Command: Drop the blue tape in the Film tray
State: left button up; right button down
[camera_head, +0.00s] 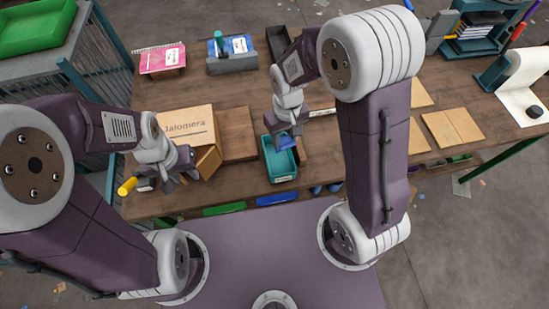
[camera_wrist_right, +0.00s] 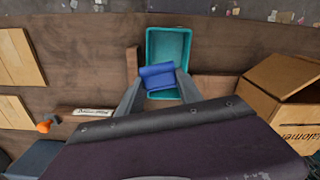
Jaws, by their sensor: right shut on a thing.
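The blue tape (camera_wrist_right: 158,76) is between the fingers of my right gripper (camera_wrist_right: 158,88) in the right wrist view, and the gripper is shut on it. A teal tray (camera_wrist_right: 166,35) lies directly beyond the tape, which overlaps the tray's near part in this view. In the head view, my right gripper (camera_head: 285,138) is over the teal tray (camera_head: 281,178). The tray has a small white label on its front, too small to read. My left gripper (camera_head: 160,182) is beside the cardboard boxes, and its fingers are too unclear to judge.
Flat wooden boards (camera_head: 452,128) lie right. A pink notepad (camera_head: 162,59) lies at the back.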

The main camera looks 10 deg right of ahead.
jog(key=shift+a, duration=0.15)
jog(key=shift+f+b, duration=0.3)
jog(key=shift+f, duration=0.1)
notch_tip(320, 180, down, 6)
jog(key=b, duration=0.5)
jog(key=shift+r, duration=0.35)
jog(key=c, duration=0.7)
grip_release()
notch_tip(320, 180, up, 9)
jog(key=shift+r+p, duration=0.1)
jog(key=shift+p, duration=0.45)
